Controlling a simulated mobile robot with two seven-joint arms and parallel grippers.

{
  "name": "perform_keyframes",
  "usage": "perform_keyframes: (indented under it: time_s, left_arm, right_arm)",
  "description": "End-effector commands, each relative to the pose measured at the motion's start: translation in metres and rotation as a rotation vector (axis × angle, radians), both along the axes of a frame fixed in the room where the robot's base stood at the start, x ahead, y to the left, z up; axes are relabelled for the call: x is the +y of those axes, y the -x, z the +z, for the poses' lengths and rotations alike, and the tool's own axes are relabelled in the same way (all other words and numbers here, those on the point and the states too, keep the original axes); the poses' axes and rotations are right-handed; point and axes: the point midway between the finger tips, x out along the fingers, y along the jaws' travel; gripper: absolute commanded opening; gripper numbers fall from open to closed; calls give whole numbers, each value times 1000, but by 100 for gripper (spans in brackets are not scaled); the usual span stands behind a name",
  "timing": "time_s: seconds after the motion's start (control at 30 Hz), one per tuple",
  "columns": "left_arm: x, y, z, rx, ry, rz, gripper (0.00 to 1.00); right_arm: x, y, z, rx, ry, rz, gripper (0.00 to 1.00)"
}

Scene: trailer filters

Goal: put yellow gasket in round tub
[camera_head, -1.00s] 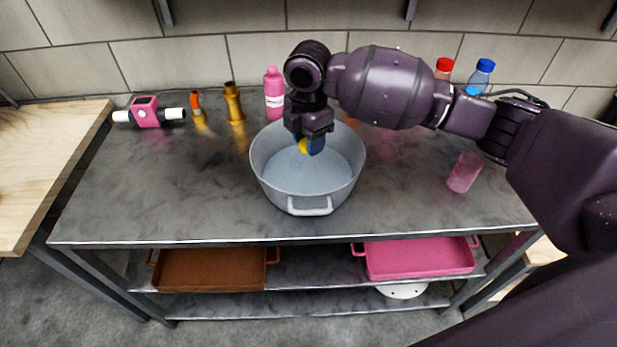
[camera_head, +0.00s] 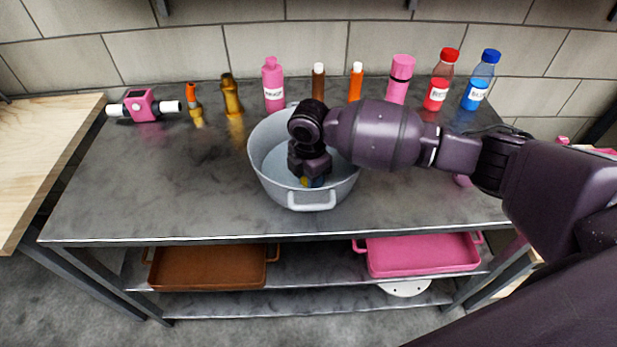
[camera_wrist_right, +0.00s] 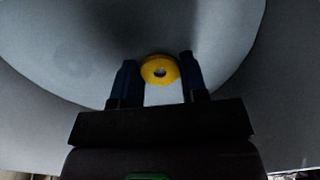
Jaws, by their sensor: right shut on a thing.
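The round tub (camera_head: 271,170) is a grey-white basin with side handles, standing on the metal table. My right gripper (camera_head: 312,182) reaches down inside it. In the right wrist view, the yellow gasket (camera_wrist_right: 159,70), a small ring with a dark centre hole, sits between the blue fingertips of the right gripper (camera_wrist_right: 160,75), which is shut on it. A bit of the gasket's yellow (camera_head: 304,181) shows below the gripper in the head view. Whether the gasket touches the tub floor I cannot tell. My left gripper is not in view.
Several bottles, such as a pink one (camera_head: 273,86), a red one (camera_head: 440,82) and a blue one (camera_head: 480,82), line the table's back. A pink device (camera_head: 143,106) stands at the left. A brown tray (camera_head: 213,268) and a pink tray (camera_head: 420,255) lie on the lower shelf.

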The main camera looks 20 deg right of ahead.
Motion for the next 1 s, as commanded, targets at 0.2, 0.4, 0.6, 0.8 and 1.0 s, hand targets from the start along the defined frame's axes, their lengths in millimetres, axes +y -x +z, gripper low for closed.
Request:
perform_keyframes:
  time_s: [0.2,0.4,0.6,0.8,1.0]
  left_arm:
    - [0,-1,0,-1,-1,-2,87]
    - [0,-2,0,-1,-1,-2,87]
    - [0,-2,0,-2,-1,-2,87]
    - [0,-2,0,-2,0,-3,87]
    - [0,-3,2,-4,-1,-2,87]
  right_arm:
    - [0,-1,-5,-3,0,1,18]
    - [0,0,-7,-2,0,0,18]
    - [0,0,-8,-2,0,0,63]
    - [0,0,-8,-2,0,0,66]
    - [0,-1,-1,-4,0,1,66]
